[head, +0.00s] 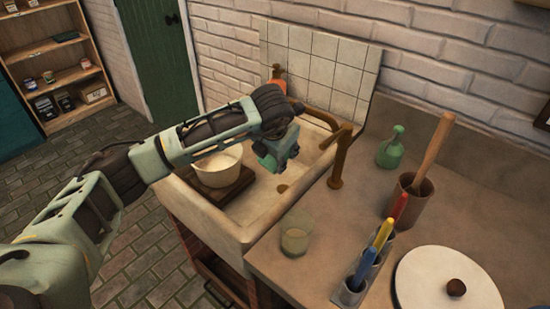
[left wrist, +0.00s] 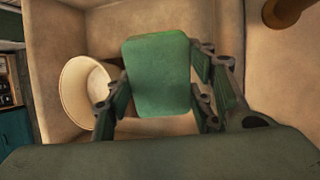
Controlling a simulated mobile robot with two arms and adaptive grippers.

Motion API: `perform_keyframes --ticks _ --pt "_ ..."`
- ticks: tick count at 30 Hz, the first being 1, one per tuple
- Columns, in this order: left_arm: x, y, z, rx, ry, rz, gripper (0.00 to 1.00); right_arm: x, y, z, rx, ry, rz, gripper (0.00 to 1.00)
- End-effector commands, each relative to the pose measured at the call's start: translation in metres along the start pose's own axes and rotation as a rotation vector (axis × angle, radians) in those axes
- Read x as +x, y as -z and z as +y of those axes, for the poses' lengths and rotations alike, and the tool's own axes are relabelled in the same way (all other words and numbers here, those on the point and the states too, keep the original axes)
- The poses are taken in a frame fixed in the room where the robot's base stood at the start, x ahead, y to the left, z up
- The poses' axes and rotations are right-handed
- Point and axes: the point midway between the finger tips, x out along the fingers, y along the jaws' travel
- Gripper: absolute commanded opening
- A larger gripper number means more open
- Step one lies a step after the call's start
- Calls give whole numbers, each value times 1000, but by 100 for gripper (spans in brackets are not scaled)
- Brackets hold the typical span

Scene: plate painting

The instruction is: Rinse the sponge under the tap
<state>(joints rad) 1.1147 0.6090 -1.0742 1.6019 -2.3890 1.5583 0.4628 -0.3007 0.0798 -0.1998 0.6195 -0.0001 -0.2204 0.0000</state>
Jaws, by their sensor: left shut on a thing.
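My left gripper (head: 279,150) is over the stone sink (head: 263,215), shut on a green, round-cornered block that looks like the sponge (left wrist: 158,76). In the left wrist view the sponge sits between the fingers of the gripper (left wrist: 158,95). In the head view the gripper and arm mostly hide it. The brass tap (head: 341,158) stands at the sink's right edge, its spout reaching back over the basin. Part of a brass piece, likely the tap (left wrist: 286,10), shows at the top right of the left wrist view. My right gripper is not in view.
A cream bowl (head: 217,170) stands on a dark board (head: 236,189) in the sink's left part; it also shows in the wrist view (left wrist: 82,94).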

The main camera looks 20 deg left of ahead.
Motion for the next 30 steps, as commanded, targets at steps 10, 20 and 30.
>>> perform_keyframes --ticks 10,20,30 --pt "26 -21 15 -3 -1 -1 29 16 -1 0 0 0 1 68" --pt "38 -36 25 -1 0 -1 29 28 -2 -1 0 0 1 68" --pt "39 -38 27 0 0 -1 29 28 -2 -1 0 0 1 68"
